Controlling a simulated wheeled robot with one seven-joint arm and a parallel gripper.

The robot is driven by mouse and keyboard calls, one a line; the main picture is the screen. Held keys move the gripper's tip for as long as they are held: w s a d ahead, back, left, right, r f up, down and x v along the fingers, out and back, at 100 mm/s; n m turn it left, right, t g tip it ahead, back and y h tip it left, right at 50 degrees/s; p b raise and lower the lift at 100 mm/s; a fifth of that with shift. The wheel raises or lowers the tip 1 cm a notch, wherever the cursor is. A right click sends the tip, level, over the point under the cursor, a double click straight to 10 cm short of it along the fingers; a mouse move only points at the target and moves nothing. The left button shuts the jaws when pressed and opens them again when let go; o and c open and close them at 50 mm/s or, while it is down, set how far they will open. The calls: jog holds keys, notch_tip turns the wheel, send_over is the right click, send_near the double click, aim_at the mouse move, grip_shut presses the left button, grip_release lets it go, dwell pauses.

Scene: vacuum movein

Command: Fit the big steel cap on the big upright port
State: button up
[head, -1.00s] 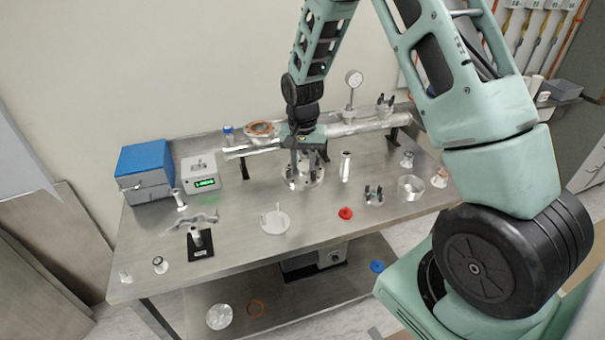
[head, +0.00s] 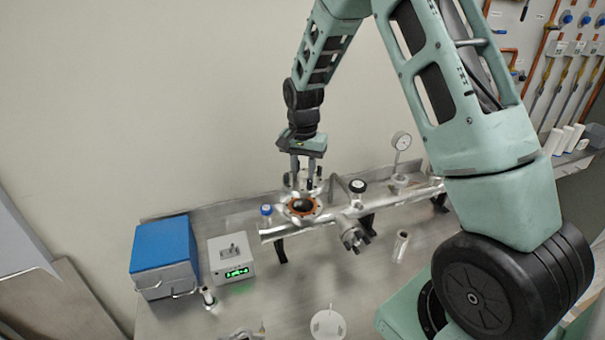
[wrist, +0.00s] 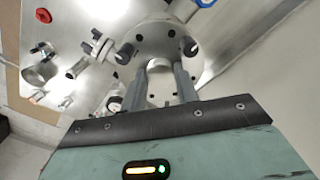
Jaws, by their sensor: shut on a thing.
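My gripper (head: 307,186) points down and is shut on the big steel cap (wrist: 165,35). In the wrist view, the cap is a round silver disc with bolt holes and black clamp knobs at its edge, its pale handle between my fingers (wrist: 163,88). In the head view, the fingers mostly hide the cap. The big upright port (head: 301,208) is a round steel flange with a copper ring and dark opening on the horizontal pipe. My gripper appears above or just behind it. Whether cap and port touch, I cannot tell.
A blue box (head: 165,255) and a meter (head: 231,258) are at left. A wall is behind.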

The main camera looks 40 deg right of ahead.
jog(key=shift+w, duration=0.2)
jog(key=shift+f+b, duration=2.2)
jog(key=shift+f, duration=0.8)
jog(key=shift+s+f, duration=0.1)
jog(key=shift+f, duration=0.4)
dwell(0.5)
jog(key=o, duration=1.1)
jog(key=shift+s+f, duration=0.1)
jog(key=shift+f, duration=0.05)
notch_tip(320, 180, up, 18)
jog(key=b, duration=0.3)
jog(key=shift+f+b, duration=0.2)
jog(key=shift+b, duration=0.15)
